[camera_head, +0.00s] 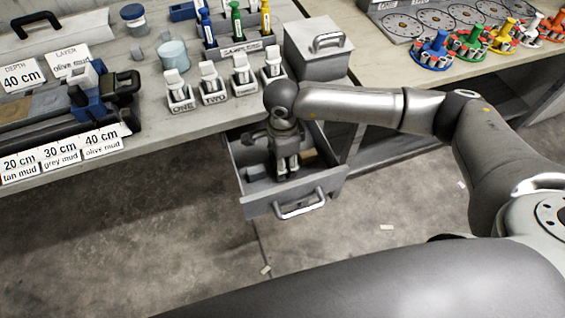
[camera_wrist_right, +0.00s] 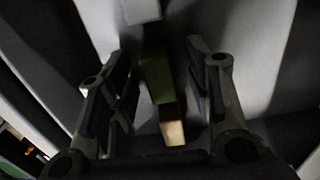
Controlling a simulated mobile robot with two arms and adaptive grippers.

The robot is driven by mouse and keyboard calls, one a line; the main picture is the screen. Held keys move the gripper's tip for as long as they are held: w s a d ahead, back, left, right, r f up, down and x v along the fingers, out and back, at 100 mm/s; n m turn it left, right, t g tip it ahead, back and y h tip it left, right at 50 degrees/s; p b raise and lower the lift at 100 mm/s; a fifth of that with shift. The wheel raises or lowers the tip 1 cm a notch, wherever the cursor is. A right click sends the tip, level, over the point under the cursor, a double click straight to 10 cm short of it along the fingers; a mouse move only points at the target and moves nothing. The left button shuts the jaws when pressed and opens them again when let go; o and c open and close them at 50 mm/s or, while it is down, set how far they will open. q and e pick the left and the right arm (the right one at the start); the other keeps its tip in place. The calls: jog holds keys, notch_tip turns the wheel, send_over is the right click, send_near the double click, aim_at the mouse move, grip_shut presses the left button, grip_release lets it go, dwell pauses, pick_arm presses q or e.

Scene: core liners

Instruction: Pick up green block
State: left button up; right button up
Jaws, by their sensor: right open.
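My right gripper (camera_head: 288,172) reaches down into the open grey drawer (camera_head: 262,207) under the table. In the right wrist view its two fingers stand apart, one on each side of a dark olive-green block (camera_wrist_right: 157,79). The block lies in the gap between them, and I see no clear contact with either finger. In the head view the green block cannot be made out behind the gripper. My left gripper is not in view.
A tan block (camera_head: 308,156) lies in the drawer right of the gripper; a pale-ended block (camera_wrist_right: 174,132) shows below the green one in the wrist view. The drawer walls are close around the gripper. Labelled holders (camera_head: 214,95) and a grey box (camera_head: 318,65) stand on the table above.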

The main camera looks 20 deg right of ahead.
jog(key=c, duration=0.9)
jog(key=shift+r, duration=0.1)
